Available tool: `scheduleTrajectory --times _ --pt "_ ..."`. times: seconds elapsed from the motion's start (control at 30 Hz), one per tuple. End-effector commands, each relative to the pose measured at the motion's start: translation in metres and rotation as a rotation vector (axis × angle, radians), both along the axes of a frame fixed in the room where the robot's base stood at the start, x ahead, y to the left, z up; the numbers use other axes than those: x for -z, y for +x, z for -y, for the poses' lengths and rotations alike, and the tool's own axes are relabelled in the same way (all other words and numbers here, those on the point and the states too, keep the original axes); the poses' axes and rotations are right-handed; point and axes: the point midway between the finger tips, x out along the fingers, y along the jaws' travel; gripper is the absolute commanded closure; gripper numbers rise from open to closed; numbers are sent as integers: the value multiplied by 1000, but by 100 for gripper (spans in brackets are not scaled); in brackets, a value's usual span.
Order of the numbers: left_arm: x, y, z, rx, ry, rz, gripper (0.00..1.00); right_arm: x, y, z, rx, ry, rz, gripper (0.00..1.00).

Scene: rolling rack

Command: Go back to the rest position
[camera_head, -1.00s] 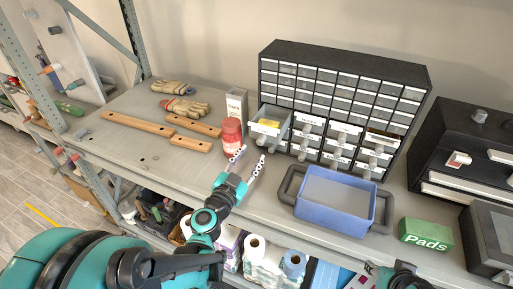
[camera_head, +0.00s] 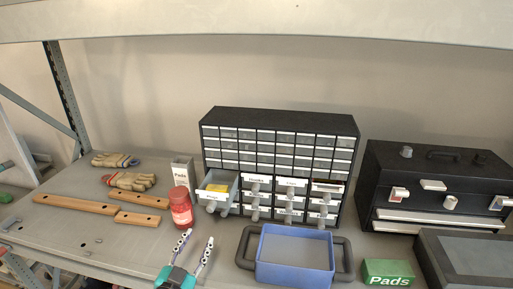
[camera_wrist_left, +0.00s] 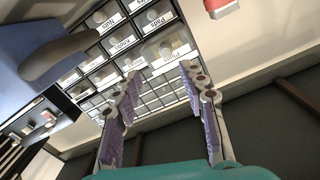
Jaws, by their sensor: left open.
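My left gripper (camera_head: 198,238) is at the bottom of the head view, in front of the drawer cabinet. Its two fingers are spread with nothing between them, and they also show apart in the left wrist view (camera_wrist_left: 162,72). The black drawer cabinet (camera_head: 280,117) stands at the back of the shelf. Its left large drawer (camera_head: 203,197) is pulled out and has a yellow thing (camera_head: 217,188) in it. The gripper is apart from this drawer. My right gripper is not in view.
A red bottle (camera_head: 181,211) stands just left of and behind the gripper. A blue bin (camera_head: 262,270) lies to its right, with a green Pads box (camera_head: 388,270) beyond. A black toolbox (camera_head: 380,165) stands at right. Gloves (camera_head: 130,181) and wooden bars (camera_head: 75,204) lie at left.

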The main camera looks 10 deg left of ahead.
Motion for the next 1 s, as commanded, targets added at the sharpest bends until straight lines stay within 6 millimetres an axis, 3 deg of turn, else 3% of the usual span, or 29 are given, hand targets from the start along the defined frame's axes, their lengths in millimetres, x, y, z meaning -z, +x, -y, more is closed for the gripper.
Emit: scheduleTrajectory --times 0.2,0.3,0.4,0.53,0.7,1.0 --pt "34 -5 62 176 -89 -217 58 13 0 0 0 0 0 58" --pt "60 -20 87 218 -141 -399 58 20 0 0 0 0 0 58" --pt "86 -43 97 189 -182 -592 58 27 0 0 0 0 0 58" --pt "109 -76 88 59 -216 -795 58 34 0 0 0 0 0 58" --pt "118 -107 64 -127 -236 -915 58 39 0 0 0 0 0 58" --pt "117 -117 52 -208 -248 -939 58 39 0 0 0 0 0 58"
